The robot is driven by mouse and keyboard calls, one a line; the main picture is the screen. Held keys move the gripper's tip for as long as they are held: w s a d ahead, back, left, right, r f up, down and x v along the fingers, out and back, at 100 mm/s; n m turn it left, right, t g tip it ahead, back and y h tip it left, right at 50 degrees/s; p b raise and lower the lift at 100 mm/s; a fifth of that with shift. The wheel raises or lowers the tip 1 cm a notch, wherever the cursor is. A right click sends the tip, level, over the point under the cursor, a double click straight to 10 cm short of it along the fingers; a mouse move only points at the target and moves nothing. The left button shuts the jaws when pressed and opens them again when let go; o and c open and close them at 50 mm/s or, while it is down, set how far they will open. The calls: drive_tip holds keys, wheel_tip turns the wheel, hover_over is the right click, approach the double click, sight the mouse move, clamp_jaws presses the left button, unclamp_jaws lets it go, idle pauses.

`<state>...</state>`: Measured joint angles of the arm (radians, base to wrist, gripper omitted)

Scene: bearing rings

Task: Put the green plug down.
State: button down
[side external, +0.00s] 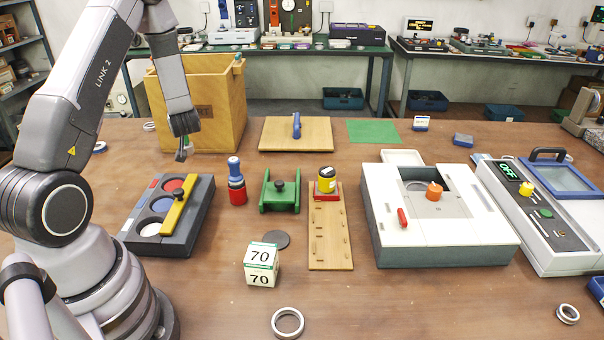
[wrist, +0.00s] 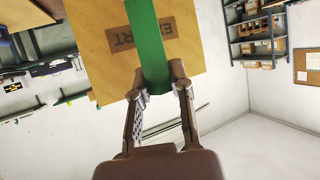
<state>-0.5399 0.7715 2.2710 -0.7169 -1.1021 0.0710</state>
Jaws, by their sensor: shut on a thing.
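My gripper (wrist: 160,88) is shut on the green plug (wrist: 150,40), which shows in the wrist view as a long green bar between the fingertips. The crate, with a dark label, is behind the plug in the wrist view (wrist: 190,60).
Below my gripper lies a dark tray (side external: 140,235) with round wells and a yellow bar. A red and blue bottle (side external: 237,185) and a green block with a black knob (side external: 280,198) stand to its right. The front table (side external: 200,300) is mostly clear.

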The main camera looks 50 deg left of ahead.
drive_tip(key=w+d, duration=0.1)
drive_tip(key=d, duration=1)
drive_tip(key=s+d+r+n+g, duration=0.1)
drive_tip(key=s+d, duration=0.4)
drive_tip(key=d, duration=0.6)
drive_tip(key=s+d, duration=0.6)
drive_tip(key=d, duration=0.5)
drive_tip(key=w+f, duration=1.2)
drive_tip(key=w, duration=0.2)
drive_tip(key=shift+f+y, duration=0.25)
drive_tip(key=shift+y, duration=0.05)
drive_tip(key=shift+f, duration=0.1)
drive_tip(key=c, duration=1)
unclamp_jaws()
drive_tip(key=shift+f, duration=0.1)
